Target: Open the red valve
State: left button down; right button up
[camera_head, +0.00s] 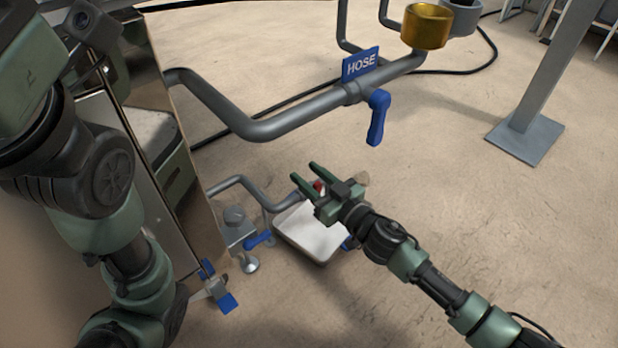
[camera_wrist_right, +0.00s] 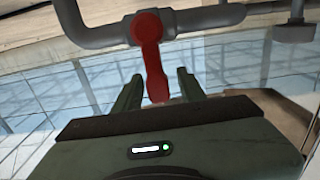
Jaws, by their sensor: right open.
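The red valve (camera_wrist_right: 149,50) has a lever handle on a grey pipe. In the right wrist view its handle hangs down, and its lower end shows between the two fingers of my right gripper (camera_wrist_right: 160,76). I cannot tell whether the fingers touch it. In the head view only a small red part of the valve (camera_head: 318,186) shows, mostly hidden behind my right gripper (camera_head: 304,172). My right gripper is open, with no object gripped. My left arm comes in at the left, but its gripper is not in view.
A blue valve handle (camera_head: 378,117) hangs from the upper grey pipe beside a blue HOSE sign (camera_head: 360,64). A white plate (camera_head: 308,236) lies below my right gripper. A lower blue handle (camera_head: 258,240) is left of it. A grey post base (camera_head: 525,140) stands right.

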jog(key=shift+c, duration=0.3)
grip_shut()
